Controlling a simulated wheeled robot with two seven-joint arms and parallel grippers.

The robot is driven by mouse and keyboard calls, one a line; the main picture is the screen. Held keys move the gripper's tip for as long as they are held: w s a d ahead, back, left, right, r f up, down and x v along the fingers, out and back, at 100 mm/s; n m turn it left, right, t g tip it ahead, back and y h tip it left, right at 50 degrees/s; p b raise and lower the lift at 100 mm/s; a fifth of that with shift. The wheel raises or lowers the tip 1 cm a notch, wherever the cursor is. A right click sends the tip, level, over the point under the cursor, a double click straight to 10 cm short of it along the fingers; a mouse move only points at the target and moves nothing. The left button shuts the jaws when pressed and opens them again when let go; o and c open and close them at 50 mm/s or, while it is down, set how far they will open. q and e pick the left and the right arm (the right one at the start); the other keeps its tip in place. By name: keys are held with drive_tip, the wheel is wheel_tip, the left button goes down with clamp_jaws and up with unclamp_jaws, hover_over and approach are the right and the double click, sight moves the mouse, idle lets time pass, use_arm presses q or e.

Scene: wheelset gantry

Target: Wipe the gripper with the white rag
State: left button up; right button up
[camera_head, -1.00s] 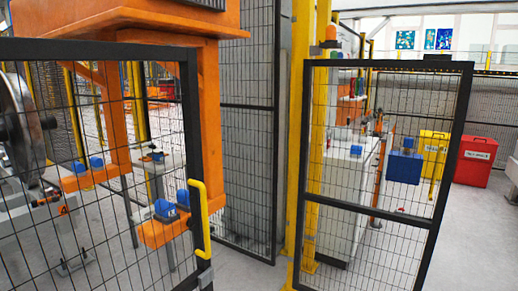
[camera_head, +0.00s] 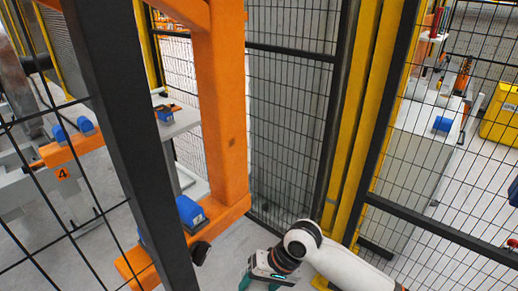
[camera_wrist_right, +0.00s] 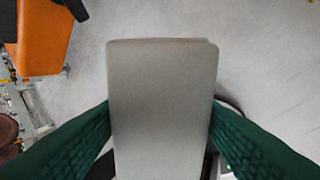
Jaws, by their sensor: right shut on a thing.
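My right gripper (camera_head: 260,284) is low in the head view, its green fingers cut off by the bottom edge. The rag is not visible in the head view. The orange gantry gripper (camera_head: 222,110) hangs just left of my right gripper, with blue pads (camera_head: 190,211) on its lower bar. It also shows at the top left of the right wrist view (camera_wrist_right: 42,38). My left gripper is out of view.
A black mesh gate frame (camera_head: 125,130) crosses the near left. A yellow post (camera_head: 365,110) and another mesh gate (camera_head: 440,235) stand to the right, with a white cabinet (camera_head: 415,155) and yellow box (camera_head: 500,112) behind. Grey floor (camera_wrist_right: 275,70) is open beside the rag.

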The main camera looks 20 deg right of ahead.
drive_tip(key=w+a+r+m+t+y+p, duration=0.1)
drive_tip(key=w+r+m+t+y+p, duration=0.3)
drive_tip(key=w+r, duration=0.7)
drive_tip(key=m+t+p, duration=0.2)
drive_tip(key=m+t, duration=0.3)
drive_tip(key=t, duration=0.5)
approach(226, 147)
drive_tip(key=shift+b+x, duration=0.5)
drive_tip(key=shift+x, duration=1.85)
drive_tip(key=shift+w+a+y, duration=0.3)
drive_tip(key=shift+w+a, duration=0.1)
drive_tip(key=shift+w, duration=0.4)
drive_tip(key=shift+b, duration=0.3)
